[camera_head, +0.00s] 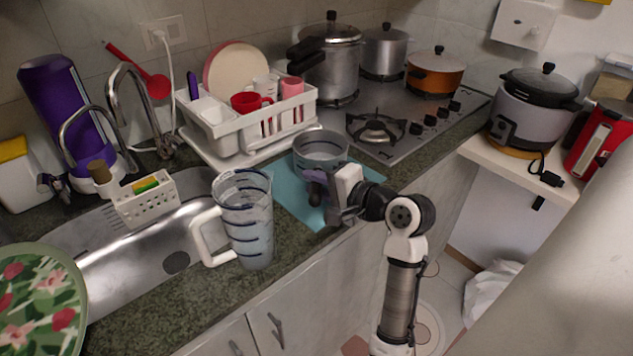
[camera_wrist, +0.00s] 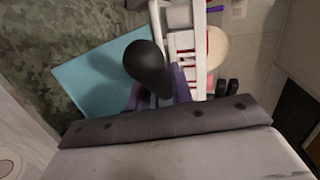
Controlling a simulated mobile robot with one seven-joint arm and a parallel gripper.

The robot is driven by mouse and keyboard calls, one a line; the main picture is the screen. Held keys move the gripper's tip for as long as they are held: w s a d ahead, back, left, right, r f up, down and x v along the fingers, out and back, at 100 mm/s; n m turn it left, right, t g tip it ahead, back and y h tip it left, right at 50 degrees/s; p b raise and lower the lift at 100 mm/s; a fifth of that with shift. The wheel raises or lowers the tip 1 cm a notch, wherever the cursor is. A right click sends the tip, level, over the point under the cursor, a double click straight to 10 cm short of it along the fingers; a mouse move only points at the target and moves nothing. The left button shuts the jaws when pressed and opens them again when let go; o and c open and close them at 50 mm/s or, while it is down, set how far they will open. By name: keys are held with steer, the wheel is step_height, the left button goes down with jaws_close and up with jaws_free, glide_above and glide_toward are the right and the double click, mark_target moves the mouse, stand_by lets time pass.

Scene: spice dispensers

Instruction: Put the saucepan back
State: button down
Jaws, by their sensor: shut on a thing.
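A grey saucepan (camera_head: 321,146) shows in the head view above the back part of a light-blue mat on the counter. I cannot tell for sure whether its base touches anything. My gripper (camera_head: 318,187), with purple fingers, is shut on the saucepan's handle at the near side of the pan. In the wrist view, a dark rounded handle (camera_wrist: 147,62) lies between the purple fingers of my gripper (camera_wrist: 158,92). The pan's body is not clearly visible there. The blue mat (camera_head: 288,205) also shows in the wrist view (camera_wrist: 90,75).
A white dish rack (camera_head: 245,140) stands behind the mat. A measuring jug (camera_head: 245,215) is at the left, by the sink (camera_head: 140,255). The gas hob (camera_head: 400,150) has a bare front burner (camera_head: 376,128) and several pots behind. A rice cooker (camera_head: 535,110) stands on the right shelf.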

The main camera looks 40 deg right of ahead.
steer(key=c, duration=1.2)
jaws_free()
steer(key=shift+c, duration=0.2)
steer(key=b+v, duration=0.2)
steer(key=v, duration=1)
steer(key=shift+b, duration=0.3)
steer(key=shift+r, duration=0.15)
